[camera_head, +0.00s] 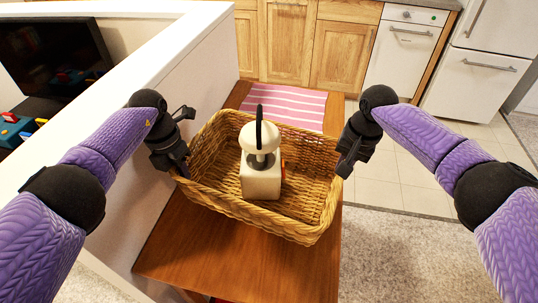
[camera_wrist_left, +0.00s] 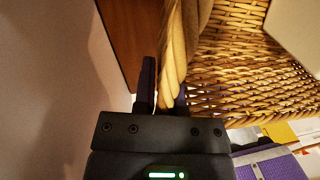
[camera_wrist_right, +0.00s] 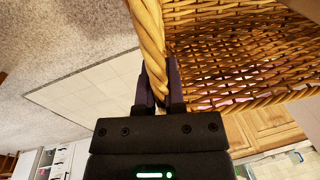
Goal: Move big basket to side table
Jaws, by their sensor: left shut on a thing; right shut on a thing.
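The big wicker basket (camera_head: 310,232) is over the wooden table in the head view, and I cannot tell whether it touches the top. A white appliance with a black handle (camera_head: 262,180) stands upright inside it. My left gripper (camera_head: 180,168) is shut on the basket's left rim; the left wrist view shows the rim (camera_wrist_left: 174,60) between its fingers. My right gripper (camera_head: 347,165) is shut on the right rim; the right wrist view shows that rim (camera_wrist_right: 150,45) between its fingers.
The wooden table (camera_head: 230,255) has bare top in front, and a pink striped cloth (camera_head: 287,106) lies behind the basket. A low white wall (camera_head: 190,80) runs close along the left. Wooden cabinets (camera_head: 290,45) stand at the back. Tile and carpet floor is open at right.

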